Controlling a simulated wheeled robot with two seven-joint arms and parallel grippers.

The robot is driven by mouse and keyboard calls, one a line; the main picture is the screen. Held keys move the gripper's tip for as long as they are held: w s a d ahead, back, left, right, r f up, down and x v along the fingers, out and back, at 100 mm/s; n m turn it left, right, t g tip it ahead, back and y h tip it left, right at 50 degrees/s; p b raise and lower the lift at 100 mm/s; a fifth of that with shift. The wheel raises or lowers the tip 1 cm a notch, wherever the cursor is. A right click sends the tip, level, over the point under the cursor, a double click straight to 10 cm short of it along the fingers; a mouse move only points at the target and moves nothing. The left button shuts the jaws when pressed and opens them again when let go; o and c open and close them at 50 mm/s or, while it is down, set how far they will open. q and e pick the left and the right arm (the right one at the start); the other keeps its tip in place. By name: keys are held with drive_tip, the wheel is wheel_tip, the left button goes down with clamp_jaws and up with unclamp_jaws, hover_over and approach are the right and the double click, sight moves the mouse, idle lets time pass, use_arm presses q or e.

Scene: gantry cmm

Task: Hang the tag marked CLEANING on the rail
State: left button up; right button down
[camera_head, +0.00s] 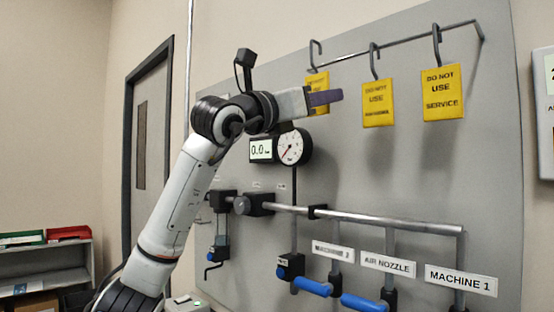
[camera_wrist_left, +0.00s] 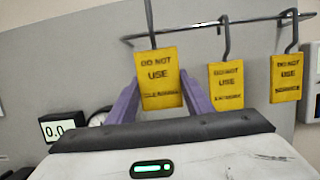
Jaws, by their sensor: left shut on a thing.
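The left tag (camera_head: 317,80) is yellow with a dark hook. In the left wrist view (camera_wrist_left: 158,88) its print reads DO NOT USE and a blurred last line that looks like CLEANING. My left gripper (camera_head: 325,98) has its purple fingers shut on this tag's sides. The tag hangs upright near the left end of the rail (camera_head: 400,42). Its hook top is cut off in the wrist view, so I cannot tell if it rests on the rail. Two more yellow tags, the middle tag (camera_head: 378,104) and the SERVICE tag (camera_head: 442,93), hang by hooks from the rail to the right.
A round gauge (camera_head: 292,147) and a digital display (camera_head: 261,149) sit on the grey panel (camera_head: 400,180) just below my gripper. Lower down runs a pipe (camera_head: 370,218) with blue-handled valves (camera_head: 312,286). A shelf (camera_head: 45,265) with trays stands far left.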

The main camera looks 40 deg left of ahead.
use_arm(q)
drive_tip(key=s+b, duration=0.2)
drive_tip(key=s, duration=0.4)
drive_tip(key=shift+s+a, duration=0.25)
idle(0.5)
